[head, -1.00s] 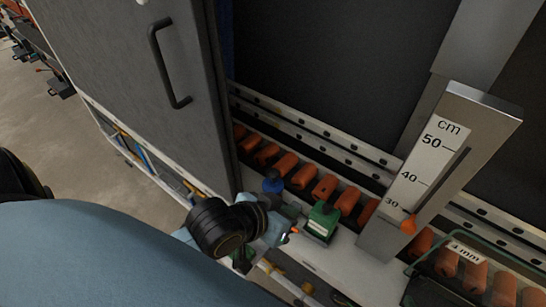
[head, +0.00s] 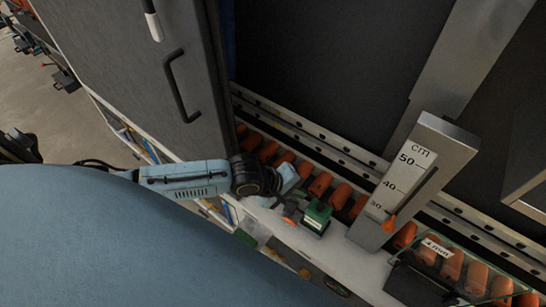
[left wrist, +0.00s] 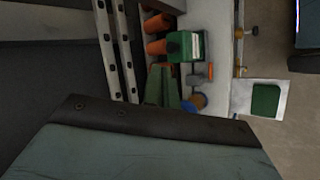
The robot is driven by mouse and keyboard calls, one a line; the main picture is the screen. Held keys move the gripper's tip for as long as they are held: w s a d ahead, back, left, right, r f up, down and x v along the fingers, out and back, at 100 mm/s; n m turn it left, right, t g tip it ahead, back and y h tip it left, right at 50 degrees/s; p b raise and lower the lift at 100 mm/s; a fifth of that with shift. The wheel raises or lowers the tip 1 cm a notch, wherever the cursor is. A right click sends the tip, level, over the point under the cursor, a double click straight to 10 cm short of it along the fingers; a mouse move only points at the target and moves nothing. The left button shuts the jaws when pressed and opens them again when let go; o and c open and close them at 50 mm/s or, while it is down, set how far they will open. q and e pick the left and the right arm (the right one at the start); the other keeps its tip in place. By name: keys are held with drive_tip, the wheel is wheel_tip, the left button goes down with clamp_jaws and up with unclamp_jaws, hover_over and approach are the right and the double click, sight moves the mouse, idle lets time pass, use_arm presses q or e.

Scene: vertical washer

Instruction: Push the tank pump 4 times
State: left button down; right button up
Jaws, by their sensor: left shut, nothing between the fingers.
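A small green tank-like box (head: 316,215) with a white label stands on the white ledge. It also shows in the left wrist view (left wrist: 184,46). A blue round cap (left wrist: 196,102) sits beside it in the left wrist view; my left gripper hides it in the head view. I cannot tell for certain which part is the tank pump. My left gripper (head: 296,192) is shut and empty, just left of the green box over the ledge. In the left wrist view its tapered fingers (left wrist: 163,82) end close to the box; contact cannot be told. My right gripper is not in view.
A small orange-handled fitting (head: 290,210) sits left of the green box. The grey cm gauge (head: 412,180) stands to its right. Orange rollers (head: 340,195) line the rail behind. A grey door with a black handle (head: 179,88) is at the upper left.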

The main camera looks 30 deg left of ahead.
use_arm(q)
drive_tip(key=w+a+n, duration=0.3)
drive_tip(key=a+n, duration=0.1)
drive_tip(key=a, duration=0.3)
drive_tip(key=w+a+n+t+y, duration=0.1)
drive_tip(key=w+a+n, duration=0.3)
drive_tip(key=a, duration=0.3)
drive_tip(key=shift+w+n+t, duration=0.3)
drive_tip(key=shift+n, duration=0.5)
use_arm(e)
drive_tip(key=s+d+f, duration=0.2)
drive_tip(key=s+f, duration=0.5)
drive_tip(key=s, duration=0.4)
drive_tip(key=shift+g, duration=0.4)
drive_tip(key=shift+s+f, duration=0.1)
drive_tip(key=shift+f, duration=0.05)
use_arm(q)
wheel_tip(320, 180, down, 8)
drive_tip(key=b, duration=0.8)
drive_tip(key=shift+d+r+b, duration=0.1)
drive_tip(key=shift+b, duration=0.2)
drive_tip(key=shift+f, duration=0.4)
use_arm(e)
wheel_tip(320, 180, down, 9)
use_arm(q)
drive_tip(key=shift+f, duration=0.15)
drive_tip(key=shift+f, duration=0.3)
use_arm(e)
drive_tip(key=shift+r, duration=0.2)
